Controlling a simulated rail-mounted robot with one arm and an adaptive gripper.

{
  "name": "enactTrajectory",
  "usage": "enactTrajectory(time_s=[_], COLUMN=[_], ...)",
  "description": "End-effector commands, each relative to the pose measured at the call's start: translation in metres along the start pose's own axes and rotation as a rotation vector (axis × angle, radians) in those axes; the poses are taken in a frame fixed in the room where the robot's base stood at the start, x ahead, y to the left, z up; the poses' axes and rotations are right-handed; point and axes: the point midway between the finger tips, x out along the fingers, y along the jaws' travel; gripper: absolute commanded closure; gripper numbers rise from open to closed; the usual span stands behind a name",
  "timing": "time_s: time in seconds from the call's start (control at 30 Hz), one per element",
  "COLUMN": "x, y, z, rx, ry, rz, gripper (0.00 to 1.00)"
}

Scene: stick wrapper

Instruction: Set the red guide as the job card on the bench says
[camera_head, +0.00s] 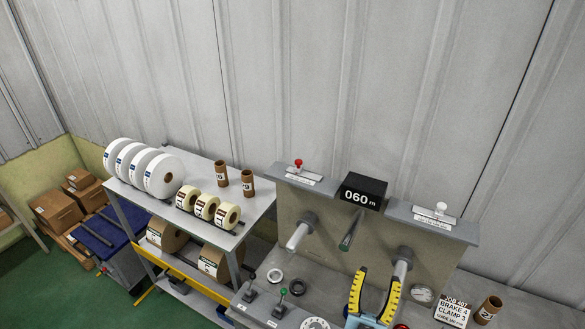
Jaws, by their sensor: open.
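The red guide (298,164) is a small red-topped knob on a ledge at the left of the machine's panel, with a white label strip beside it. The job card (453,311) lies at the lower right; it reads BRAKE 4 and CLAMP 3. Its top line is hard to read, and its GUIDE line is too small to read and near the frame's bottom edge. My gripper (380,277), with yellow and black fingers, is open and empty at the bottom centre-right, in front of the right spindle (401,262). It is well away from the red guide, and left of the card.
A white knob (440,208) stands on the right ledge. A cardboard core (489,309) stands beside the card. A roll-laden cart (135,189) is at left.

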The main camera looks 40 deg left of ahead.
Motion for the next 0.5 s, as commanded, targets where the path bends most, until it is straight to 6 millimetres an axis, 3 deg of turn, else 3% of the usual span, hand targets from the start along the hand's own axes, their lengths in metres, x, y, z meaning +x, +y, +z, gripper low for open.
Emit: enactTrajectory(time_s=[0.2, 0.5], x=[0.056, 0.102], y=[-0.064, -0.160], z=[0.054, 0.101], rx=[0.074, 0.132], ry=[-0.196, -0.483], rz=[-0.087, -0.190], gripper=[0.48, 0.48])
